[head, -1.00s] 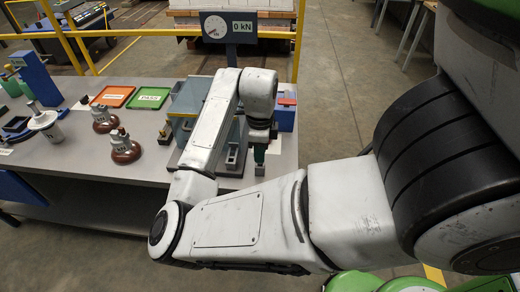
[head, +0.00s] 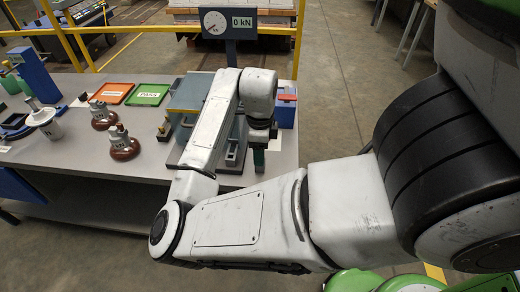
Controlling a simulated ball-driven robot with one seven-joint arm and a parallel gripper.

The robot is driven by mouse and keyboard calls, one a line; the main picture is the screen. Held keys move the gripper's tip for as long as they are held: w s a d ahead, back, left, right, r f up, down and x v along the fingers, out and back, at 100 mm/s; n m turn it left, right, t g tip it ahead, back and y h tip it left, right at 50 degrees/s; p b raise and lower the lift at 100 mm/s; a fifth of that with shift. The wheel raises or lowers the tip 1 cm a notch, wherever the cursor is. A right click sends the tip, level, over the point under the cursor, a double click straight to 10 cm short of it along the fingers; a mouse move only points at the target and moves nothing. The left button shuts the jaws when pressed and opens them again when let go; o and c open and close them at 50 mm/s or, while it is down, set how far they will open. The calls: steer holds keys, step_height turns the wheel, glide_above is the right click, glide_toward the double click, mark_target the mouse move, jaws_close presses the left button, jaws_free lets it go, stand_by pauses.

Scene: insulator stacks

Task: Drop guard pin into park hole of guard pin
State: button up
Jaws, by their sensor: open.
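My gripper (head: 260,136) hangs down at the right part of the bench, in front of the grey test rig. It is open, though its fingertips are small and dark at this size. A dark green upright piece (head: 259,160) shows directly below the fingers; I cannot tell whether this is the guard pin or its park holder. The park hole itself cannot be made out. My arm hides part of the rig and the bench around it.
Two brown-based insulators (head: 122,145) stand left of the rig. An orange tray (head: 114,93) and a green PASS tray (head: 149,95) lie behind them. A gauge display (head: 228,24) reads 0 kN. A blue-and-red box (head: 286,106) stands right of my gripper.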

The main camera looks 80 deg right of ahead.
step_height(320, 180, up, 11)
steer(key=p, duration=0.1)
stand_by(0.6)
steer(key=shift+f, duration=0.1)
stand_by(0.4)
